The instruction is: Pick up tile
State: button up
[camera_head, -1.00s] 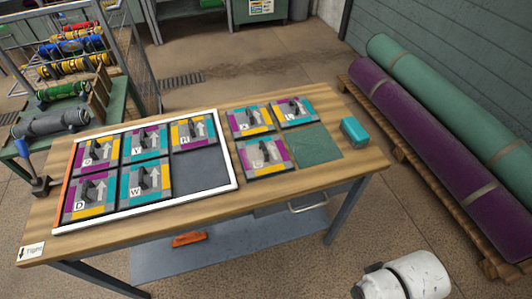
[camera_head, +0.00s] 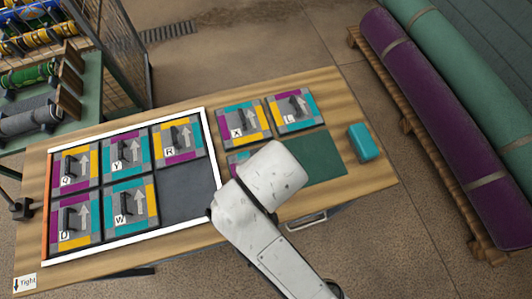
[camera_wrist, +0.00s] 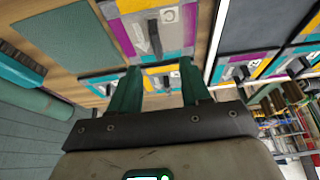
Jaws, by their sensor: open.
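The loose tile with a purple, yellow and teal border lies on the table beside the green square. In the wrist view this tile (camera_wrist: 150,35) shows its dark raised handle, white arrow and letter label. In the head view only a corner of the same tile (camera_head: 236,158) shows; my arm hides the rest. My gripper (camera_wrist: 160,68) is open, its two green fingers spread apart above the table, with nothing seen held. Tile X (camera_head: 245,119) and tile L (camera_head: 292,107) lie behind it. The white-edged frame (camera_head: 216,165) has an empty dark slot (camera_head: 186,184) at its near right corner.
The frame holds tiles Q, Y, R, D and W, including W (camera_head: 130,208). A green square (camera_head: 318,158) and a teal block (camera_head: 363,142) lie on the table's right. Rolled rugs (camera_head: 440,110) rest on a pallet beyond the right edge.

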jog(key=x, duration=1)
jog(key=shift+w+d+f, duration=0.1)
jog(key=shift+w+d, duration=0.1)
jog(key=shift+w, duration=0.1)
jog(key=shift+c, duration=0.2)
grip_shut()
